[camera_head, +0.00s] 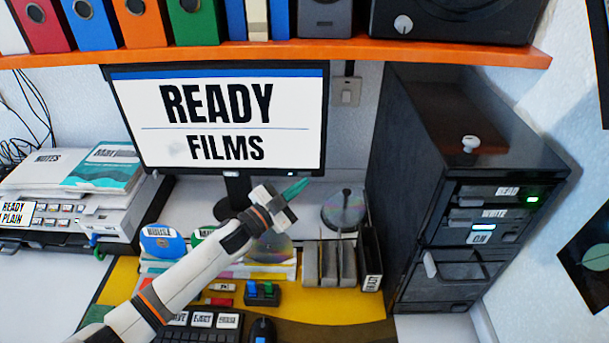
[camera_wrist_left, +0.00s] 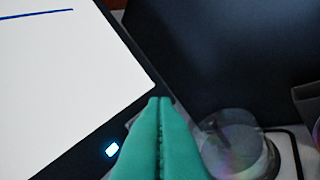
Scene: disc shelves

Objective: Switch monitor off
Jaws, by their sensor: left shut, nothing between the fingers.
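The monitor (camera_head: 216,120) stands on the desk with its screen lit, showing "READY FILMS". A small lit power button (camera_head: 291,173) is on its lower bezel near the right corner. In the left wrist view the button (camera_wrist_left: 112,149) glows white-blue, left of the fingertips. My left gripper (camera_head: 303,184) is shut and empty, its green fingers just right of the button and below the bezel's corner. In the wrist view the closed fingertips (camera_wrist_left: 160,99) overlap the screen's lower right corner; I cannot tell whether they touch it. My right gripper is not in view.
An orange shelf (camera_head: 450,53) with binders runs above the monitor. A black cabinet (camera_head: 405,170) stands to the right. A disc spindle (camera_head: 343,210) and grey holders (camera_head: 328,263) stand close right of my gripper. A wall switch (camera_head: 346,91) is behind. A keyboard (camera_head: 202,333) lies in front.

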